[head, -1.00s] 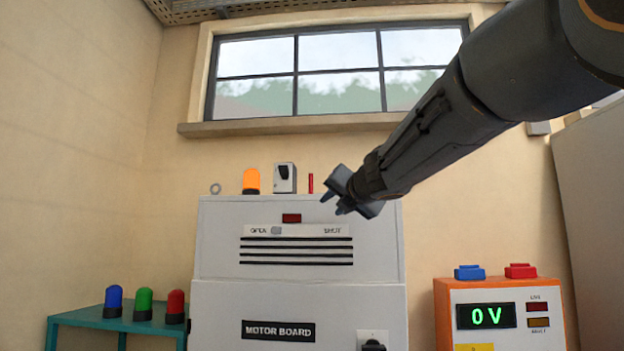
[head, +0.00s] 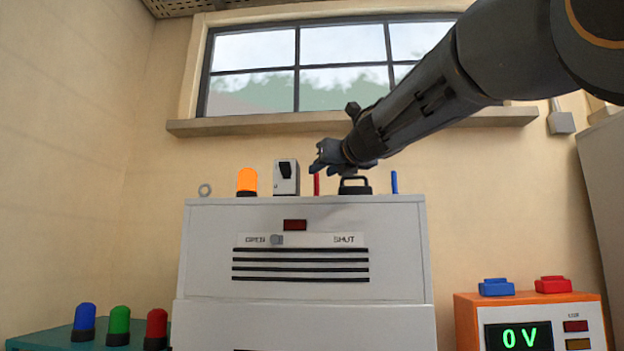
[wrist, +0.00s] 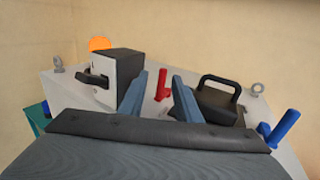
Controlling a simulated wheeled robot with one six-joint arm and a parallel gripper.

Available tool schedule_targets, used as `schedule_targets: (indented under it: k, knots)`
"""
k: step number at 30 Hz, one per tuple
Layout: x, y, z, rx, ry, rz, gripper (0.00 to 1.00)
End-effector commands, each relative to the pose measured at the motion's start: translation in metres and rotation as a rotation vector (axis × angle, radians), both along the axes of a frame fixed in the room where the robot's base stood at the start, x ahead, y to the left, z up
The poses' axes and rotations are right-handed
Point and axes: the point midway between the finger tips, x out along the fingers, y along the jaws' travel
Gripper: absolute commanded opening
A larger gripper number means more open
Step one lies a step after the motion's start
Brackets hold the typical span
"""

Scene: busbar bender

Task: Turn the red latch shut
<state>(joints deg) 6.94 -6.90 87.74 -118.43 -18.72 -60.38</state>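The red latch (head: 317,184) is a thin upright post on top of the grey cabinet (head: 215,240). In the wrist view the red latch (wrist: 162,84) shows a short foot at its base and appears between the two blue-grey fingers, beyond their tips. My gripper (head: 322,165) is just above the cabinet top near the latch in the head view. In the wrist view my gripper (wrist: 160,88) is open, with fingers apart. I cannot tell whether a finger touches the latch.
A grey switch box (wrist: 122,68) stands left of the latch and a black-handled block (wrist: 222,98) right of it. A blue post (wrist: 282,128) is farther right. An orange lamp (head: 247,182) and a ring (head: 205,190) are on the left. A slider (head: 277,239) sits by OPEN.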

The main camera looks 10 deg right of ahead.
Motion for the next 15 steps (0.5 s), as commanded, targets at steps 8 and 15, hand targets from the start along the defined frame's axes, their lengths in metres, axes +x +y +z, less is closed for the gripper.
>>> schedule_targets:
  k: [8, 15]
  knots:
    - [0.041, 0.000, 0.000, 0.002, 0.003, -0.010, 0.31]
    - [0.064, 0.004, 0.000, 0.002, 0.001, -0.009, 0.31]
